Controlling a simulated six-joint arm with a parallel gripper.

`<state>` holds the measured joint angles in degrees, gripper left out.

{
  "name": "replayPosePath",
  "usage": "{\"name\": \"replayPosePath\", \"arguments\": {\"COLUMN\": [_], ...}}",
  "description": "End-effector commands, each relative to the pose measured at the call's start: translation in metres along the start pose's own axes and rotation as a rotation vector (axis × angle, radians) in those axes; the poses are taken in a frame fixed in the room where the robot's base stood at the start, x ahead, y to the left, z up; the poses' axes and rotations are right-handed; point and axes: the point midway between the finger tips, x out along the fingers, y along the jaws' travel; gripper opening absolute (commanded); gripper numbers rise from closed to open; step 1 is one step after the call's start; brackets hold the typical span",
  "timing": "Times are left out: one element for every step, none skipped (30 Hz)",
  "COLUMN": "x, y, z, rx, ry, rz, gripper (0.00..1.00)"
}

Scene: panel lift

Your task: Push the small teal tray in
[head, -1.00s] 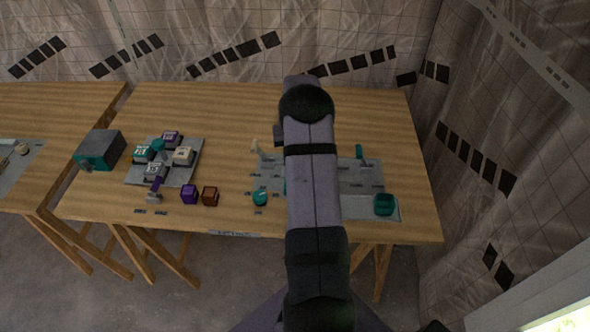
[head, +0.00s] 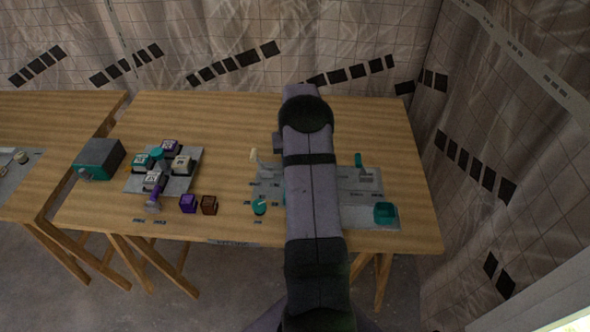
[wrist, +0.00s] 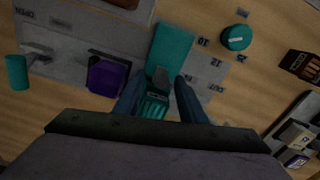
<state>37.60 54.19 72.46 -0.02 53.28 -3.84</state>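In the wrist view a flat teal piece (wrist: 172,45), seemingly the small tray, lies on the grey panel (wrist: 65,40). A small grey tab (wrist: 160,77) stands at its lower end. A ribbed teal part (wrist: 152,106) shows below that tab, between my fingers; whether it joins the flat piece is unclear. My gripper (wrist: 159,92) is open, with its two dark blue fingers apart on either side of the ribbed part. I cannot tell whether a finger touches anything. In the head view my arm hides the gripper and most of this part of the panel.
A purple block (wrist: 107,76) sits beside the left finger. A teal dial (wrist: 236,37) and a teal-ended lever (wrist: 17,72) flank the area. In the head view a teal box (head: 385,214) sits at the panel's right corner.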

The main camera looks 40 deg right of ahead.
Motion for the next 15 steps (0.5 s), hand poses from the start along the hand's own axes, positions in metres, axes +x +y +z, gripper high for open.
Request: {"name": "replayPosePath", "arguments": {"x": [-0.003, -0.006, -0.011, -0.014, -0.018, -0.024, -0.028, -0.032, -0.038, -0.042, -0.046, -0.051, -0.054, -0.057, -0.061], "y": [0.0, 0.0, 0.0, 0.0, 0.0, 0.0, 0.0, 0.0, 0.0, 0.0, 0.0, 0.0, 0.0, 0.0, 0.001], "z": [-0.001, -0.001, -0.001, -0.001, -0.001, -0.001, -0.002, -0.002, -0.002, -0.001, -0.001, -0.001, -0.001, -0.001, -0.001], "rx": [0.0, 0.0, 0.0, 0.0, 0.0, 0.0, 0.0, 0.0, 0.0, 0.0, 0.0, 0.0, 0.0, 0.0, 0.0], "ry": [0.003, 0.004, 0.004, 0.005, 0.005, 0.005, 0.006, 0.006, 0.006, 0.006, 0.005, 0.006, 0.005, 0.005, 0.006], "rz": [0.0, 0.0, 0.0, 0.0, 0.0, 0.0, 0.0, 0.0, 0.0, 0.0, 0.0, 0.0, 0.0, 0.0, 0.0], "gripper": [0.37, 0.37, 0.37, 0.37, 0.37, 0.37, 0.37, 0.37, 0.37, 0.37, 0.37, 0.37, 0.37, 0.37, 0.37]}}
